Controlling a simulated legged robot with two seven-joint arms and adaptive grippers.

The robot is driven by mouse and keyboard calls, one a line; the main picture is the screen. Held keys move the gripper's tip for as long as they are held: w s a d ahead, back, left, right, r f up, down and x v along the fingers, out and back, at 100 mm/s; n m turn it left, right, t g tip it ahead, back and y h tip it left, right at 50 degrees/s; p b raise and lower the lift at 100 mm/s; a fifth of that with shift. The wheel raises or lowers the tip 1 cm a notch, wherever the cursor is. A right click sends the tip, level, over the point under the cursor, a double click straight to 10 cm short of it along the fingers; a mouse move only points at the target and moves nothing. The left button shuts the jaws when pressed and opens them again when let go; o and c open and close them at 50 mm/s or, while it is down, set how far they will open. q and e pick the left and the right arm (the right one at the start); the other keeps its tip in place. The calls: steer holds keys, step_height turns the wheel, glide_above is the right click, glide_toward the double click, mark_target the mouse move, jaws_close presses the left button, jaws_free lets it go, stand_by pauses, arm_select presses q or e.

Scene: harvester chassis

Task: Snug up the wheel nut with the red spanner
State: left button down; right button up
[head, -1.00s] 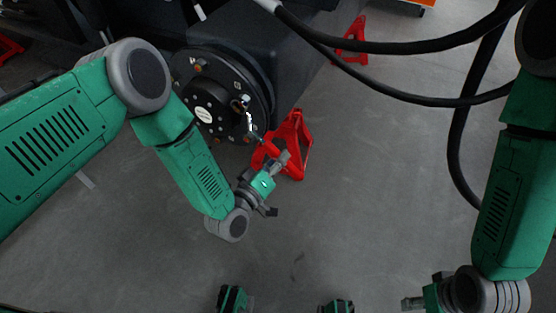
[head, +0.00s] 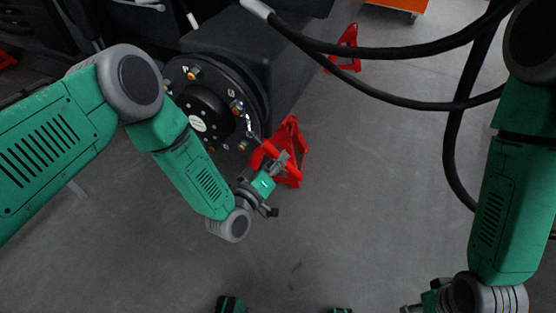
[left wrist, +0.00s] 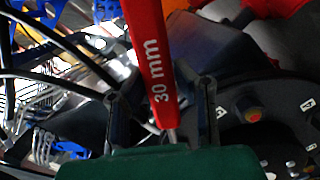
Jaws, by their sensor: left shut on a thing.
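The red spanner (head: 282,161) has a red handle and a bright metal head that points up-left toward the hub. My left gripper (head: 275,170) is shut on its handle. In the left wrist view the handle (left wrist: 150,55), marked "30 mm", runs between the fingers. The wheel hub (head: 228,78) is a dark disc with several studs and nuts. A wheel nut (head: 237,107) sits on its right side, close to the spanner's head. I cannot tell whether the head is seated on it. My right gripper (head: 420,302) is at the bottom right, partly cut off by the frame edge.
A red stand (head: 291,135) is on the floor right behind the spanner. The dark chassis (head: 275,50) fills the upper left. Black hoses (head: 400,102) hang across the upper right. Another red stand (head: 346,48) stands farther back. The middle floor is clear.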

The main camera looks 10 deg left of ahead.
arm_select(q)
steer(key=shift+w+a+f+m+b, duration=0.2)
steer(key=shift+a+f+m, duration=0.3)
steer(key=shift+w+a+f+m+b, duration=0.15)
steer(key=shift+a+f+m, duration=0.3)
steer(key=shift+f+m, duration=0.05)
steer(key=shift+w+a+f+m+y, duration=0.15)
steer(key=shift+w+a+f+m, duration=0.05)
steer(key=shift+a+f+m, duration=0.3)
steer(key=shift+w+a+f+m+y, duration=0.2)
steer(key=shift+a+f+m, duration=0.15)
steer(key=shift+a, duration=0.25)
steer(key=shift+a, duration=0.1)
steer(key=shift+w+a+f+m+b, duration=0.25)
steer(key=shift+a+m, duration=0.25)
steer(key=shift+a, duration=0.1)
steer(key=shift+w+a+f+m+b, duration=0.25)
steer(key=shift+a+m, duration=0.2)
steer(key=shift+a, duration=0.15)
